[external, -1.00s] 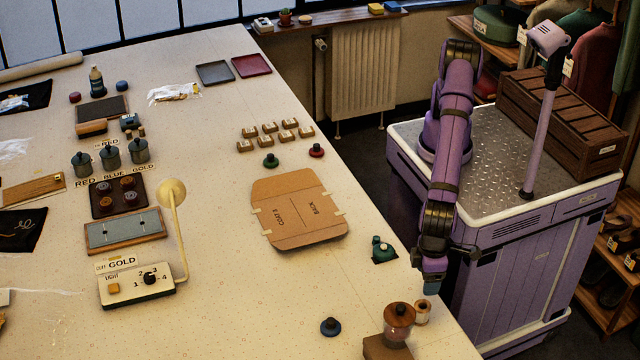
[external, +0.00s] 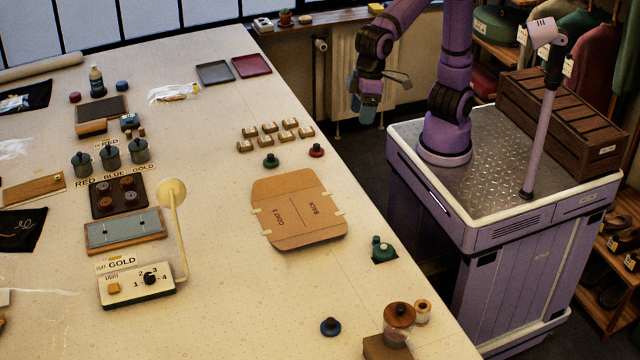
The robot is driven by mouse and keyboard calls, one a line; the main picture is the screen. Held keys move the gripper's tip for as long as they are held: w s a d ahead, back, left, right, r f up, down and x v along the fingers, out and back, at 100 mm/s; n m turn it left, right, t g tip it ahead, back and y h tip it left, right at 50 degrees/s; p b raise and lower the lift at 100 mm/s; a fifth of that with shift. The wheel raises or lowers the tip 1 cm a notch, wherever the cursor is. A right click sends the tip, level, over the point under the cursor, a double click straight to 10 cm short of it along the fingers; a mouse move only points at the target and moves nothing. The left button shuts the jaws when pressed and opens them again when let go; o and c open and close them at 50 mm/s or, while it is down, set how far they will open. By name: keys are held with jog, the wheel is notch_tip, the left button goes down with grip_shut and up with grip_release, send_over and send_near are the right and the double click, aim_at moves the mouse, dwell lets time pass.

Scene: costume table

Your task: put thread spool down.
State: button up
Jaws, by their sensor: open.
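A small thread spool (external: 422,312), pale with wooden-looking ends, stands upright on the table (external: 250,300) near its right edge. It is right beside a brown round-topped jar (external: 398,316); I cannot tell if they touch. My gripper (external: 366,113) is open, raised beyond the table's right edge near the radiator, far from the spool. Nothing shows in its jaws, though the fingers are small and partly hard to see.
A cardboard pattern (external: 297,208) lies mid-table. A wooden crate (external: 562,122) stands on my base. Bare table lies left of the blue piece.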

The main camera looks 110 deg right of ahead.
jog(key=s+d+r+t, duration=0.1)
jog(key=s+d+r, duration=0.2)
jog(key=s+d, duration=0.8)
jog(key=s+d+f+n+t+h, duration=0.1)
jog(key=s+d+f+t, duration=0.1)
jog(key=s+d, duration=0.8)
jog(key=shift+s+d+f+n, duration=0.15)
jog(key=shift+s+f+n, duration=0.35)
jog(key=shift+f, duration=0.4)
